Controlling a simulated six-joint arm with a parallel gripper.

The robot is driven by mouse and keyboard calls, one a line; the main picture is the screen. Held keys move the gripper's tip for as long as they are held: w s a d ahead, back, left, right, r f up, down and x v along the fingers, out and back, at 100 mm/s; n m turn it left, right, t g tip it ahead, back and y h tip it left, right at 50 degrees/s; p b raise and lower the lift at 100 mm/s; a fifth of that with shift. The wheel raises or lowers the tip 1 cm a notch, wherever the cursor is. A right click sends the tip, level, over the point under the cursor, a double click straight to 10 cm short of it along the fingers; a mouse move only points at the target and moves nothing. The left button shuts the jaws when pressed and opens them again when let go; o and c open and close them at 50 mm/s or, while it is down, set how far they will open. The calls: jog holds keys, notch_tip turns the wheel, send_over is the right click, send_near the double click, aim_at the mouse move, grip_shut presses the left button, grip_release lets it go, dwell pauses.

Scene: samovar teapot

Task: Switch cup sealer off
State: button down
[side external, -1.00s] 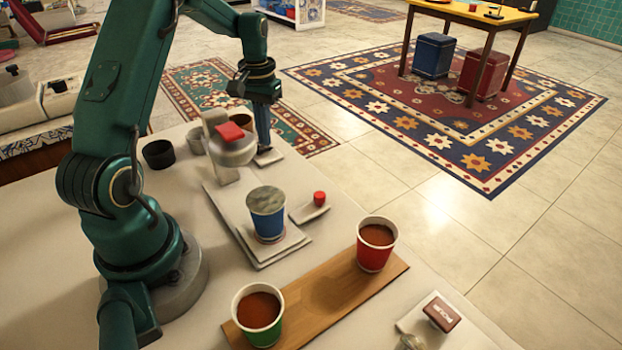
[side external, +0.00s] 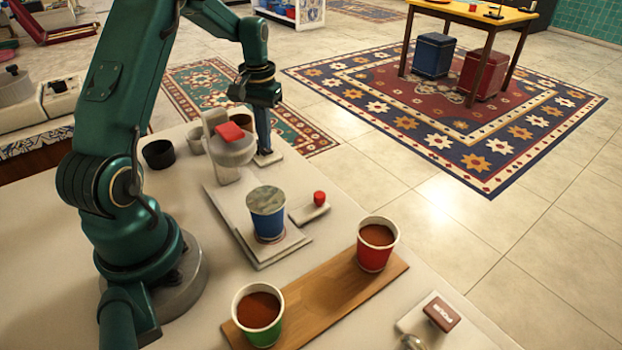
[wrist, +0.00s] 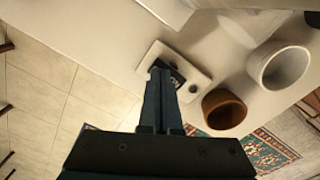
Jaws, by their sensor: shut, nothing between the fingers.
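The cup sealer (side external: 231,158) is a pale machine with a red block on its head. A blue cup (side external: 267,216) with a grey top stands on its base plate. My gripper (side external: 265,150) points down behind the sealer head, its fingers together and empty. Its tips are at a small white plate (side external: 272,158). In the wrist view the shut fingers (wrist: 160,72) lie over this white plate (wrist: 196,75), which carries a dark lettered switch (wrist: 177,80) and a small round dark knob. The fingers partly hide the switch, and I cannot tell its position or whether they touch it.
Red (side external: 375,244) and green (side external: 258,314) cups with brown contents stand on a wooden board (side external: 328,290). A red knob (side external: 319,198) sits on a small pale plate. A brown lettered block (side external: 441,312) is at front right. A black cup (side external: 158,154) and other cups stand behind the sealer.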

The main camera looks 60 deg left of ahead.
notch_tip(320, 180, up, 7)
jog(key=shift+f, duration=0.2)
dwell(0.5)
jog(key=s+d+r+m+t+y, duration=0.1)
jog(key=d+r+m+t, duration=0.25)
jog(key=d+r, duration=0.8)
jog(key=s+d+f+m+t, duration=0.1)
jog(key=s+d+f, duration=0.1)
jog(key=s+d, duration=0.3)
jog(key=s+d+f+m+t+h, duration=0.1)
jog(key=s+d+f, duration=0.2)
jog(key=s+d, duration=0.2)
jog(key=shift+s+d+f+m, duration=0.25)
jog(key=shift+s+f+m, duration=0.1)
jog(key=shift+s, duration=0.8)
